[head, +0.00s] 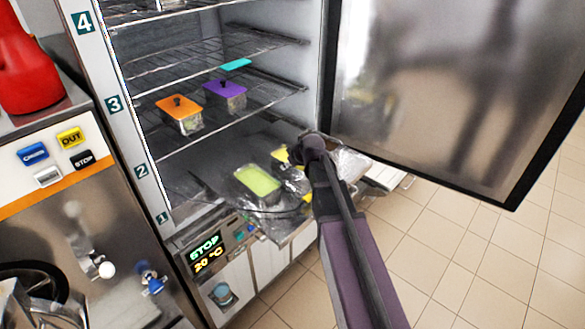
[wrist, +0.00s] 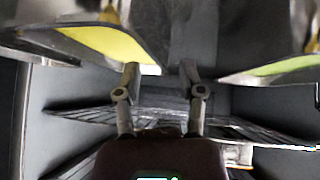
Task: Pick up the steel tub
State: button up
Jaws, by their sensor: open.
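A steel-sided tub with a light green top (head: 257,181) sits on the lowest level of the open freezer. A yellow-topped tub (head: 281,155) is just behind it, partly hidden by my arm. In the wrist view a yellow-topped tub (wrist: 105,42) is at the upper left and a green-topped tub (wrist: 285,68) at the right edge, both cut off. I cannot tell which one is the steel tub. My gripper (wrist: 159,70) is open, with its two fingers apart and nothing between them. In the head view its fingertips are hidden by the arm.
Wire shelves above hold an orange-lidded box (head: 180,104) and a purple-lidded box (head: 226,88). A teal lid (head: 236,65) shows higher up. The open freezer door (head: 450,90) stands to the right of my arm. The tiled floor (head: 480,260) at right is clear.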

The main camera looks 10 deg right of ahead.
jog(key=shift+f, duration=0.1)
jog(key=b+x, duration=0.3)
jog(key=shift+s+a+f, duration=0.1)
jog(key=shift+f, duration=0.1)
jog(key=shift+b+x, duration=0.6)
jog(key=shift+x, duration=0.3)
grip_shut()
